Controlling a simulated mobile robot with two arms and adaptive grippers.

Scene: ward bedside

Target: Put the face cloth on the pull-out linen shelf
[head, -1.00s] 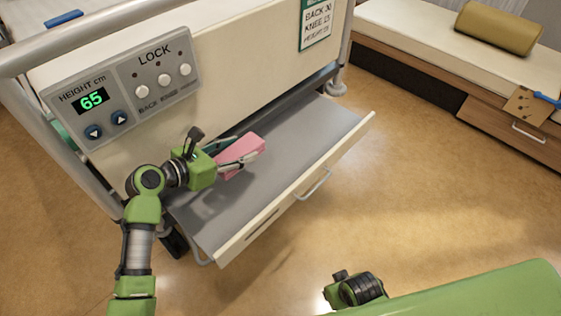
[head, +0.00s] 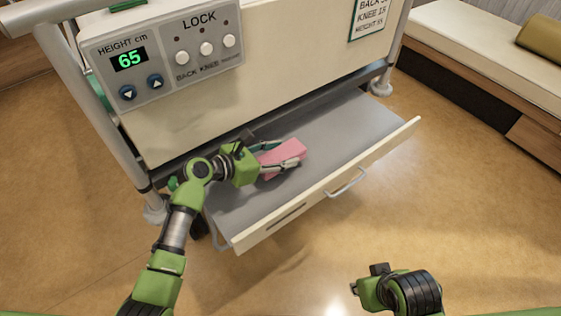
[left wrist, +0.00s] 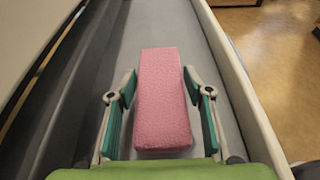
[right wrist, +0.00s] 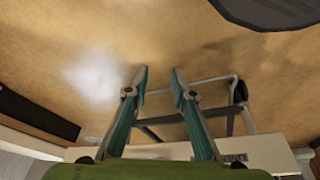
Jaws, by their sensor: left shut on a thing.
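The pink, block-shaped face cloth (head: 284,150) is between the fingers of my left gripper (head: 287,153), over the grey surface of the pull-out linen shelf (head: 325,137). In the left wrist view the cloth (left wrist: 163,100) lies lengthwise between the two fingers (left wrist: 162,110), with the shelf surface under it. I cannot tell whether the cloth touches the shelf. The shelf is pulled out below the bed's end panel. My right gripper (right wrist: 160,85) is empty, its fingers apart, above the floor.
The bed's control panel (head: 165,57) with a height display of 65 stands above the shelf. The shelf has a cream front with a handle (head: 346,183). A bench (head: 480,50) with an olive bolster (head: 545,38) is at the right. The floor in front is clear.

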